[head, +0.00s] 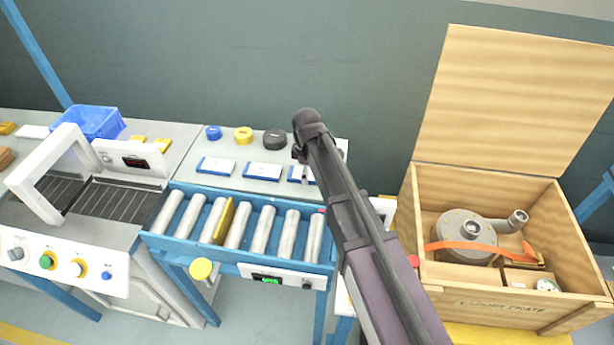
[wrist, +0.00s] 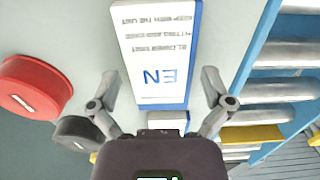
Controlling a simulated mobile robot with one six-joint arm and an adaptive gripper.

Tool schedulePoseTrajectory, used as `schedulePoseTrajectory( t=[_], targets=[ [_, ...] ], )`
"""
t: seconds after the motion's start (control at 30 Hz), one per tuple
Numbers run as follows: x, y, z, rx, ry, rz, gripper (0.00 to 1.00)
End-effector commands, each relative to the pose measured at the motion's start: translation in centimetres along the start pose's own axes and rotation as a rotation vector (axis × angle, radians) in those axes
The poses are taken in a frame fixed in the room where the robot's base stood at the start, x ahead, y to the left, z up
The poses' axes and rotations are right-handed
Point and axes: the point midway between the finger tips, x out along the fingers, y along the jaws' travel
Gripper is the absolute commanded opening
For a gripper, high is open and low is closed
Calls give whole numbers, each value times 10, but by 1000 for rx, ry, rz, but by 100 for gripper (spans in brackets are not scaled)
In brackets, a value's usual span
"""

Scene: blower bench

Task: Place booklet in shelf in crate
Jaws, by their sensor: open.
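A white booklet with a blue border, marked EN (wrist: 160,50), lies flat on the grey bench top. In the head view, several such booklets lie in a row, and the rightmost one (head: 294,174) is partly hidden by my arm. My gripper (wrist: 160,88) is open and empty, its fingers on either side of the EN booklet and apart from it. In the head view my gripper (head: 300,153) is over the bench. The open wooden crate (head: 520,312) at the right holds a grey blower (head: 467,230) with an orange strap. I cannot clearly tell the shelf inside it.
Red (wrist: 35,85) and black (wrist: 78,133) discs lie beside the booklet. A blue-framed roller conveyor (head: 262,237) runs in front, with a yellow piece among the rollers. The crate's raised lid (head: 515,95) stands behind it. A blue bin (head: 93,121) is at the left.

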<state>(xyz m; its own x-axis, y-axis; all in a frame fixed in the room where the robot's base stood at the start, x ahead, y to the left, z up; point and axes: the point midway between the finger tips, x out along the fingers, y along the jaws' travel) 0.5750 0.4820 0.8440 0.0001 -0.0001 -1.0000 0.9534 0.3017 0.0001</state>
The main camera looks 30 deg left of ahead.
Motion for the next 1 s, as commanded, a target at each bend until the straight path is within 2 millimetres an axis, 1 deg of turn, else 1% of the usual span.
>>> schedulePoseTrajectory(
  t=[0.27, 0.3, 0.37, 0.4, 0.5, 0.57, 0.6, 1.0],
  targets=[
    [0, 0, 0, 0, 0, 0, 100],
    [0, 0, 0, 0, 0, 0, 88],
    [0, 0, 0, 0, 0, 0, 70],
    [0, 0, 0, 0, 0, 0, 58],
    [0, 0, 0, 0, 0, 0, 30],
    [0, 0, 0, 0, 0, 0, 30],
    [0, 0, 0, -1, 0, 0, 22],
    [-4, 0, -1, -1, 0, 0, 22]
  ],
)
